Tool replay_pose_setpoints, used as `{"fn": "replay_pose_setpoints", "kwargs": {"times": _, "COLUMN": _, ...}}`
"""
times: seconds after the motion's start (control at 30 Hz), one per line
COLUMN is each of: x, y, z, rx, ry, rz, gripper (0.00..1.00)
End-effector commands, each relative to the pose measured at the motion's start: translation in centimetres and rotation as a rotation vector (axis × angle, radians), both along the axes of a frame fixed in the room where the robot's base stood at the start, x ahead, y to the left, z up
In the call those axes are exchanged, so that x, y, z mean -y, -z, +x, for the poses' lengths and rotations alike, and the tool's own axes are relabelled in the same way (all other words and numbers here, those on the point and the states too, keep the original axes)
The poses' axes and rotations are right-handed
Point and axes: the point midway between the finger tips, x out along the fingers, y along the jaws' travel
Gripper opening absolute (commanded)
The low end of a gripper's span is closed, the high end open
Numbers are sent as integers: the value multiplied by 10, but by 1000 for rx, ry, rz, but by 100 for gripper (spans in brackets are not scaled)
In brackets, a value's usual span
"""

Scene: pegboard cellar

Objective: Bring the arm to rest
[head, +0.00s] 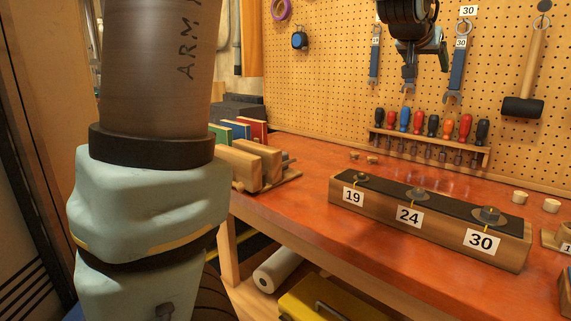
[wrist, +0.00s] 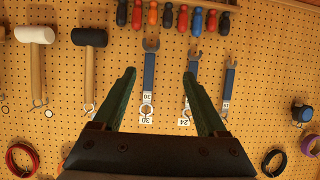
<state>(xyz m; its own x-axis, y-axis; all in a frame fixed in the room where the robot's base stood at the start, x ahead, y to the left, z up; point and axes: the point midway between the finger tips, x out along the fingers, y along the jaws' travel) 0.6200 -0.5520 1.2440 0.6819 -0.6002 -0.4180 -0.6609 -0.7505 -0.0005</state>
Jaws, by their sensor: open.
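My gripper (head: 420,45) is raised in front of the pegboard in the head view, above the workbench. In the wrist view its two dark green fingers (wrist: 160,75) are spread wide with nothing between them but the board behind. A blue wrench labelled 30 (wrist: 149,75) hangs on the board beyond the gap. The wrench labelled 24 (wrist: 191,95) hangs partly behind the right finger there. The smallest blue wrench (wrist: 229,82) hangs farther right. In the head view, my gripper covers part of the middle wrench (head: 409,76).
The red-brown workbench (head: 300,195) bears a wooden block (head: 345,205) with bolts marked 19, 24 and 30. A screwdriver rack (head: 430,145) and mallet (head: 530,70) are on the pegboard. Wooden pieces (head: 250,165) stand left. A yellow toolbox (head: 325,302) is below.

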Motion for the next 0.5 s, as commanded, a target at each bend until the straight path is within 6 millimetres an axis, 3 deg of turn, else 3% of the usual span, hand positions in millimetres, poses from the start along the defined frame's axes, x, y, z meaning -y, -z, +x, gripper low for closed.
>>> {"fn": "replay_pose_setpoints", "kwargs": {"times": 0.27, "x": -43, "y": 40, "z": 13, "rx": -77, "ry": -66, "rz": 61, "gripper": 75}}
{"fn": "replay_pose_setpoints", "kwargs": {"times": 0.5, "x": -110, "y": 98, "z": 20, "rx": -201, "ry": -162, "rz": 147, "gripper": 75}}
